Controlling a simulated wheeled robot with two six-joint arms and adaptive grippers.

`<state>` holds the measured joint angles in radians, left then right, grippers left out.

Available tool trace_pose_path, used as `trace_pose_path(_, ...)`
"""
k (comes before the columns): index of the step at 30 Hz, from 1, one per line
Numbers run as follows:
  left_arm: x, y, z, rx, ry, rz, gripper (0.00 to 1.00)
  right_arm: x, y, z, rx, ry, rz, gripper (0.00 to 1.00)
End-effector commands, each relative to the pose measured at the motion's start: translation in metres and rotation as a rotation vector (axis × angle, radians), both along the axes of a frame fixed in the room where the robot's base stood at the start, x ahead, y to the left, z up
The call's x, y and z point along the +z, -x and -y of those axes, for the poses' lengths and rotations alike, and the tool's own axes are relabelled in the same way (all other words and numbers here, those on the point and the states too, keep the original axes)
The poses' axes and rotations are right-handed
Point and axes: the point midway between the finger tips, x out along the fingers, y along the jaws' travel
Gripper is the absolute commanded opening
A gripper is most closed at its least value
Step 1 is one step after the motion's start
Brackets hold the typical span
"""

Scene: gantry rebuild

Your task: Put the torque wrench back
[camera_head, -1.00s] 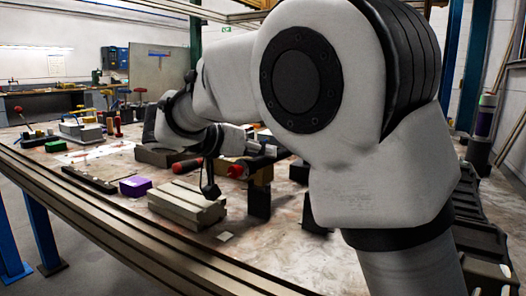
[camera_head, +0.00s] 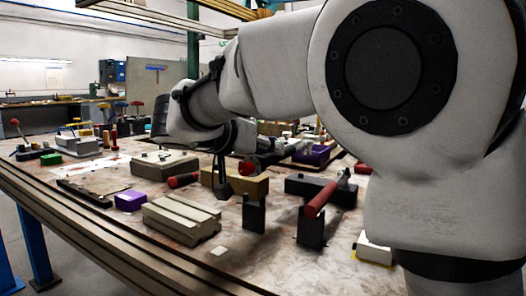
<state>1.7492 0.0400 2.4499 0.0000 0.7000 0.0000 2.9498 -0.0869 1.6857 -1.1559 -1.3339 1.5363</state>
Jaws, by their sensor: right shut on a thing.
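My right arm comes in from the right and crosses the bench. Its gripper (camera_head: 225,178) is over the middle of the bench, and its fingers are partly hidden by its own wrist. It is shut on a tool with a red end (camera_head: 248,168) and a dark shaft, which looks like the torque wrench and is mostly hidden. The tool shows just above a tan block (camera_head: 252,188). Another red-handled tool (camera_head: 320,198) lies across a dark block to the right. A further red handle (camera_head: 183,180) lies left of the gripper. My left gripper is out of view.
Dark upright supports (camera_head: 254,217) stand in the middle of the bench. A grey grooved block (camera_head: 180,220), a purple box (camera_head: 130,201) and a green box (camera_head: 51,159) stand to the left. A purple tray (camera_head: 312,154) is behind. Bare bench shows near the front edge.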

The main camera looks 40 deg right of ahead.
Motion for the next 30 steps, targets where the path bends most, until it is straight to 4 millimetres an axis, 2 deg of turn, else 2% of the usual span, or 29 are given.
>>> trace_pose_path(17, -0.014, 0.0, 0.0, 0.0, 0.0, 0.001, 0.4, -0.021, -0.012, 0.0, -0.002, -0.005, 0.0, 0.0)
trace_pose_path(30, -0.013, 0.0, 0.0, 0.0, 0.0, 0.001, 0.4, -0.021, -0.013, -0.001, -0.001, -0.004, 0.0, 0.0)
